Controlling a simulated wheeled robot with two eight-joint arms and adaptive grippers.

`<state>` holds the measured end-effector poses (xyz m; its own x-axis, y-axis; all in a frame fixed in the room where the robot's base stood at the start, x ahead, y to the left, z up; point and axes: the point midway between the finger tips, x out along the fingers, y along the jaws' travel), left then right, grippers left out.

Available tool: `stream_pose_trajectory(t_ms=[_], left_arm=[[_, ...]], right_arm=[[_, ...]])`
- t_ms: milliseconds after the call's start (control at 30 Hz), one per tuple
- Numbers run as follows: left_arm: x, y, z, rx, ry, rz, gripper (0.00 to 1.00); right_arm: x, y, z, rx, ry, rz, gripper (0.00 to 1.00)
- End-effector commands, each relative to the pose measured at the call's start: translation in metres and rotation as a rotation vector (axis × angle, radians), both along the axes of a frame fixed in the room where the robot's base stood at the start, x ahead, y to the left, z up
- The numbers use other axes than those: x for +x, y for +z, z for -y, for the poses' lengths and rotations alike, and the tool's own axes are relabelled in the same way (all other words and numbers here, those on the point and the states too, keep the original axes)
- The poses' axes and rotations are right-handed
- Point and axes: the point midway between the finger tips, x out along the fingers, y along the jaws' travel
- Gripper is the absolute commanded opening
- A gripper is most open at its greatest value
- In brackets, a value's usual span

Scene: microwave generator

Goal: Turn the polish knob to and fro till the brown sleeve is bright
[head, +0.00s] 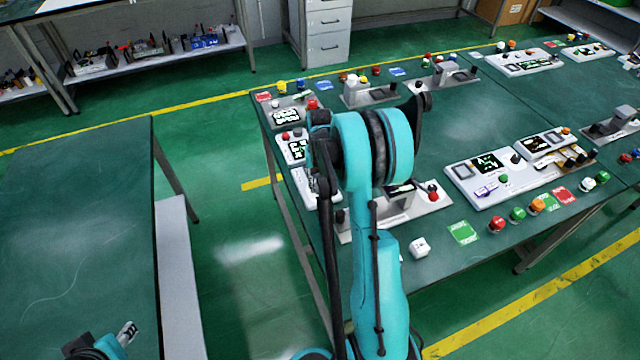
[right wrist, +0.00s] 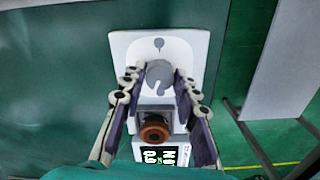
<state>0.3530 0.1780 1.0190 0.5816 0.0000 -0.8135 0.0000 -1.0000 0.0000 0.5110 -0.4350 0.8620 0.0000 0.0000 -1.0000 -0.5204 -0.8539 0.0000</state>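In the right wrist view a grey round knob (right wrist: 158,74) sits on a white plate (right wrist: 188,42) with a dark mark above the knob. A brown ring-shaped sleeve (right wrist: 154,132) with a dark centre is below the knob, beside a small lit display (right wrist: 166,156). My right gripper (right wrist: 158,84) is open, one finger on each side of the knob, with gaps visible between the pads and the knob. In the head view my right arm hides much of this spot. My left gripper (head: 127,333) is at the bottom left corner, too small to tell its opening.
The green table (head: 440,140) carries several white panels, coloured buttons and grey lever fixtures. A bare table (head: 75,230) stands on the left. A strip of green floor (head: 235,230) lies between them. A shelf (head: 150,60) and drawers (head: 328,35) are behind.

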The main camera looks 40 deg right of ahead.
Motion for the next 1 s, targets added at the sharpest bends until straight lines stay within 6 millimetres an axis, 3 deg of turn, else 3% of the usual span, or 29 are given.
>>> stream_pose_trajectory(t_ms=[467,800,1000], left_arm=[[0.000,0.000,0.000,0.000,0.000,0.000,0.40],[0.000,0.000,0.000,0.000,0.000,0.000,0.40],[0.000,0.000,0.000,0.000,0.000,0.000,0.40]], right_arm=[[0.000,0.009,0.000,0.000,-0.001,0.000,0.49],[0.000,0.078,0.000,0.000,-0.001,0.000,0.49],[0.000,0.109,0.000,0.000,0.000,0.000,0.49]])
